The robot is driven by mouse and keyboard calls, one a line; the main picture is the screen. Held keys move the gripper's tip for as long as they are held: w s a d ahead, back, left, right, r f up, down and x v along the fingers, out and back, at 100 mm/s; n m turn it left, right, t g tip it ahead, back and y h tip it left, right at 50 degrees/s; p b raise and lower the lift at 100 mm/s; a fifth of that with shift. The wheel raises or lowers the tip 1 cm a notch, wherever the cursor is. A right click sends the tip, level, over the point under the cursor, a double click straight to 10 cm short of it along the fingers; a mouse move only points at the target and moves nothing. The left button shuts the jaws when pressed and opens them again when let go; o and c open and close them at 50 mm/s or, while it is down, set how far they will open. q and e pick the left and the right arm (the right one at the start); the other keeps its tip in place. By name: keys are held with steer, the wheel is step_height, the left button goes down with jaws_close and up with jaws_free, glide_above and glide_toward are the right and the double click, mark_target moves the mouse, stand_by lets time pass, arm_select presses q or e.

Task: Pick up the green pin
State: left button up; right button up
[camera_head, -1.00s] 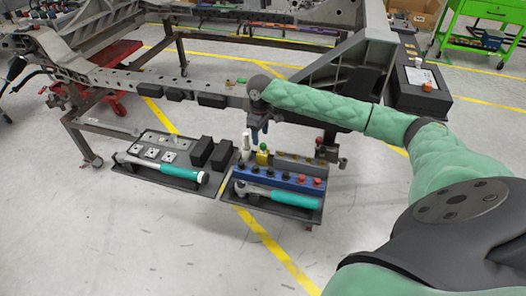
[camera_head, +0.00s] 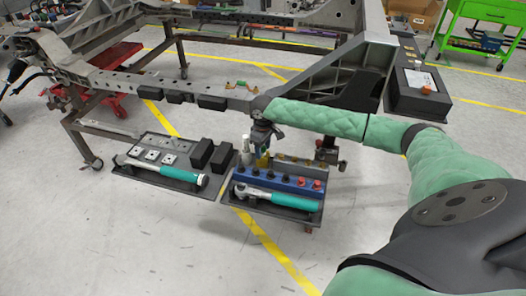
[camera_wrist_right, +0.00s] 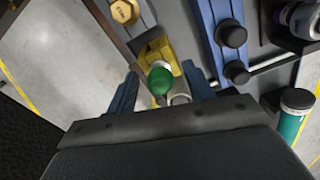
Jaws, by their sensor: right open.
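The green pin (camera_wrist_right: 160,80) shows its rounded green top in the right wrist view. It stands at a yellow holder (camera_wrist_right: 157,49), which also shows in the head view (camera_head: 262,162). My right gripper (camera_wrist_right: 160,70) is open, with one blue finger on each side of the pin. The fingers appear apart from the pin. In the head view my right gripper (camera_head: 263,143) is over the back of the right tray and hides the pin. My left gripper is not in view.
A blue rail with black and red knobs (camera_head: 278,179) and a teal-handled tool (camera_head: 290,200) are on the right tray. A white bottle (camera_head: 246,148) stands just left of the gripper. The chassis beam (camera_head: 135,83) runs behind. The floor in front is clear.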

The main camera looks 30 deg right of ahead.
jaws_close()
steer(key=shift+r, duration=0.15)
